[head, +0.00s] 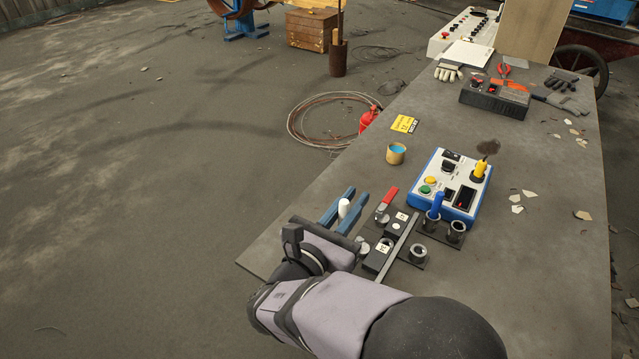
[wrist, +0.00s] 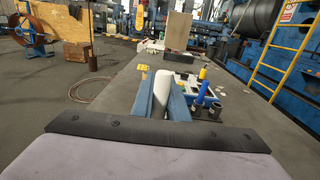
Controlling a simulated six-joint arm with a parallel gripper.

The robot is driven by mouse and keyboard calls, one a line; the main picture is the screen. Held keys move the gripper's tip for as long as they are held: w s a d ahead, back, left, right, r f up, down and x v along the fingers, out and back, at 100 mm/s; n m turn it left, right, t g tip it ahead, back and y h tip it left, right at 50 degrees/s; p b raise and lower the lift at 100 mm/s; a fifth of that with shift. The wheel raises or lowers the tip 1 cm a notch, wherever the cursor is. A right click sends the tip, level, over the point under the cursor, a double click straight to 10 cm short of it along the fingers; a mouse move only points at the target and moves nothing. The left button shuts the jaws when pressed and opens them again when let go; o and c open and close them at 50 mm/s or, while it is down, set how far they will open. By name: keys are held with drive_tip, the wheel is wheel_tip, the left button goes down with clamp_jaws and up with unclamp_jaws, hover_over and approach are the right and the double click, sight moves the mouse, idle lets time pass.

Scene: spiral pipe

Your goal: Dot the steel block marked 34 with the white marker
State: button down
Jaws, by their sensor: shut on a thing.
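My gripper (head: 354,197), with two blue fingers, is shut on the white marker (head: 343,208). The marker stands up between the fingers, and its lower end is hidden. Right of my gripper in the head view are dark steel blocks with white number labels. One block (head: 379,259) is nearer and another block (head: 395,228) lies just beyond it. The label digits are too small to read surely, so I cannot tell which is 34.
A grey bar (head: 401,240) runs beside the blocks. A blue marker (head: 437,204) stands in a round holder. A control box (head: 427,198) and a tan cup (head: 396,156) stand farther back.

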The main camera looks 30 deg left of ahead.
drive_tip(key=w+d+r+m+h+p, duration=0.1)
drive_tip(key=w+d+m+h+p, duration=0.2)
drive_tip(key=d+h+p, duration=0.2)
drive_tip(key=d+p, duration=0.2)
drive_tip(key=shift+w+d+r+g+p, duration=0.2)
drive_tip(key=shift+d+r+g+p, duration=0.1)
drive_tip(key=shift+d+r+p, duration=0.05)
drive_tip(key=shift+f, duration=0.15)
drive_tip(key=b, duration=0.5)
hover_over(387, 250)
drive_tip(key=shift+f, duration=2.9)
drive_tip(key=shift+f+b, duration=0.4)
drive_tip(key=shift+f, duration=0.3)
drive_tip(key=shift+r, duration=0.15)
wheel_tip(387, 250, up, 7)
drive_tip(key=p, duration=0.5)
drive_tip(key=shift+p, duration=0.4)
idle(0.7)
